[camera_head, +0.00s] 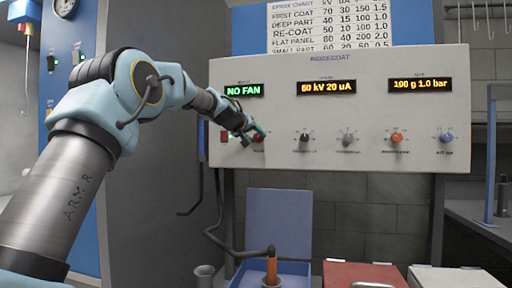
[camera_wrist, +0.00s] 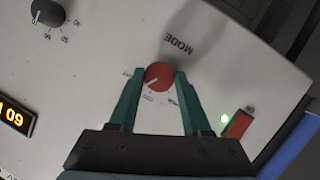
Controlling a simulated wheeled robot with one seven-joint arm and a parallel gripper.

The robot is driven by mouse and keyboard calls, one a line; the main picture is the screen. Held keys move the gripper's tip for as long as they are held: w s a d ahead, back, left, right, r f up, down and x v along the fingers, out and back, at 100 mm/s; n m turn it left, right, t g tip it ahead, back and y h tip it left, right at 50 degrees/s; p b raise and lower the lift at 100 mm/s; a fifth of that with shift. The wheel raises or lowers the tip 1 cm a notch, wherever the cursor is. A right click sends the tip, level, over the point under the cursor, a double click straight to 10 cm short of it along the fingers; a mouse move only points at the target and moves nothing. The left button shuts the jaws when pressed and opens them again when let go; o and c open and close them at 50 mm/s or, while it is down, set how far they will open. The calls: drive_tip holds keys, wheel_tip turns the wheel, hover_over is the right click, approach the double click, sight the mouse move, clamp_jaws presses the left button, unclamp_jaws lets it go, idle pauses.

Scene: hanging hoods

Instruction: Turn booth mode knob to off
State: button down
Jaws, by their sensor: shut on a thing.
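A white pointer mark on the knob points to the lower left in the wrist view. The small labels around the knob are too small to read surely. In the head view the knob (camera_head: 259,138) is partly hidden by my gripper (camera_head: 254,132). The display (camera_head: 243,90) above it reads NO FAN.
More knobs sit to the right on the panel: black (camera_head: 304,138), grey (camera_head: 348,139), orange (camera_head: 397,138) and blue (camera_head: 446,138). A red rocker switch (camera_wrist: 238,125) with a lit green lamp (camera_wrist: 225,118) is close beside my gripper. A blue open box (camera_head: 290,267) stands below.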

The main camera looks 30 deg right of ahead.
drive_tip(key=n+h+b, duration=0.1)
drive_tip(key=b, duration=0.1)
drive_tip(key=n+h+b, duration=0.1)
drive_tip(key=n+b, duration=0.1)
drive_tip(key=shift+a+f+g+b, duration=0.1)
drive_tip(key=shift+f+g+b, duration=0.2)
drive_tip(key=shift+f+b, duration=0.1)
drive_tip(key=shift+r+n+b, duration=0.1)
drive_tip(key=shift+n+b, duration=0.45)
drive_tip(key=shift+n, duration=0.05)
drive_tip(key=shift+r+h, duration=0.1)
drive_tip(key=shift+h, duration=0.3)
drive_tip(key=shift+c, duration=1.8)
unclamp_jaws()
drive_tip(key=b+v, duration=0.5)
drive_tip(key=v, duration=0.5)
drive_tip(key=shift+a+r, duration=0.2)
drive_tip(key=shift+a, duration=0.15)
